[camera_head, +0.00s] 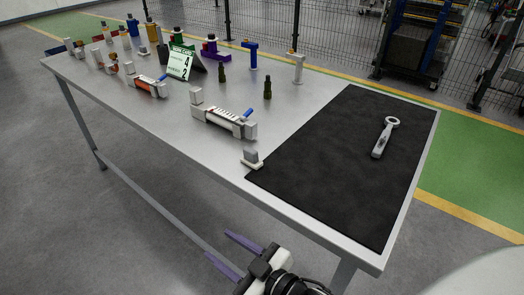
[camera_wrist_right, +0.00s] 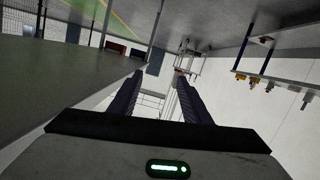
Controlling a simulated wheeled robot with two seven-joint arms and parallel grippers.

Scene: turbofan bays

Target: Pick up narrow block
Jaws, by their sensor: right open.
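A small grey block on a white base (camera_head: 252,158) stands at the table's front edge, beside the black mat. It may be the narrow block, but I cannot tell for sure. A larger white and grey fixture (camera_head: 224,121) with a blue handle stands behind and left of it. My right gripper (camera_head: 219,245) is open and empty, in front of the table's front edge and well apart from the block. Its two dark purple fingers also show spread in the right wrist view (camera_wrist_right: 158,75), with no block between them. My left gripper is not in view.
The black mat (camera_head: 340,165) covers the table's right end, with a grey wrench-like tool (camera_head: 384,138) on it. Two dark green bottle-shaped pieces (camera_head: 267,88) and a green-white sign (camera_head: 180,62) stand farther back. Several coloured fixtures crowd the left end.

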